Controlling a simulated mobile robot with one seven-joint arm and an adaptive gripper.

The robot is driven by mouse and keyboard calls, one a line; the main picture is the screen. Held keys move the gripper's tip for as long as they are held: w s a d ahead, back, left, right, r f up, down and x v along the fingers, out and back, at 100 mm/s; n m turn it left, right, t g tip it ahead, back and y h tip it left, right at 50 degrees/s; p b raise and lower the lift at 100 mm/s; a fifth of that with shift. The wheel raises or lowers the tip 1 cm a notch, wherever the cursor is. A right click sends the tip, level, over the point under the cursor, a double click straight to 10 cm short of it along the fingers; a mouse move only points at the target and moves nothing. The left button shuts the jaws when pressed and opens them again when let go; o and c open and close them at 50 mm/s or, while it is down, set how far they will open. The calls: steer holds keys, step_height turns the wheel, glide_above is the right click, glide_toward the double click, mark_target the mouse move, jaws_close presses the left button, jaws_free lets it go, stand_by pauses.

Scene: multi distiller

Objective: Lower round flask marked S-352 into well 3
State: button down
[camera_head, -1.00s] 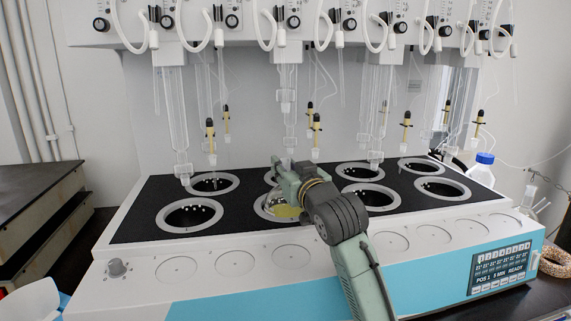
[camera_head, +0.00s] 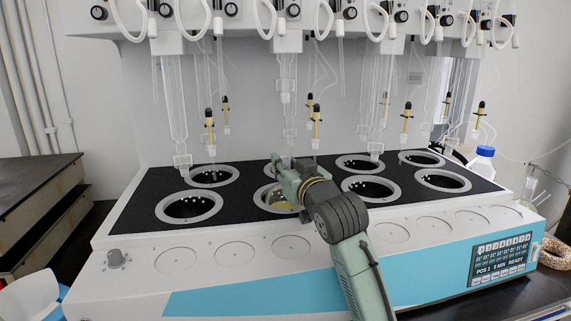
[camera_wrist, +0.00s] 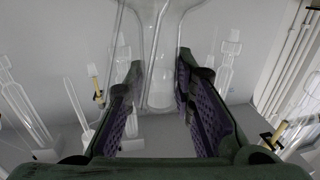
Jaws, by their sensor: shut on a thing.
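My gripper (camera_head: 286,172) is at the second opening from the left in the front row of the distiller's black top. It is shut on the neck of a clear round flask (camera_head: 279,207) with yellow liquid at the bottom. The flask sits within the ring of that opening (camera_head: 259,201), partly hidden by my gripper. I cannot tell whether it touches the bottom. In the wrist view, clear glass (camera_wrist: 160,88) stands between the purple-padded fingers of my gripper (camera_wrist: 158,95). No S-352 mark or well number is readable.
Other ringed wells, such as the front left one (camera_head: 189,206) and one to the right (camera_head: 369,189), look empty. Glass tubes (camera_head: 289,95) and yellow-tipped droppers (camera_head: 316,122) hang above. A blue-capped bottle (camera_head: 482,165) stands at the right.

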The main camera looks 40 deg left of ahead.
steer(key=shift+f, duration=0.2)
stand_by(0.5)
steer(key=c, duration=1.3)
jaws_free()
steer(key=shift+f, duration=0.1)
steer(key=shift+f, duration=0.1)
steer(key=shift+s, duration=0.1)
steer(key=v, duration=1.2)
steer(key=shift+r, duration=0.25)
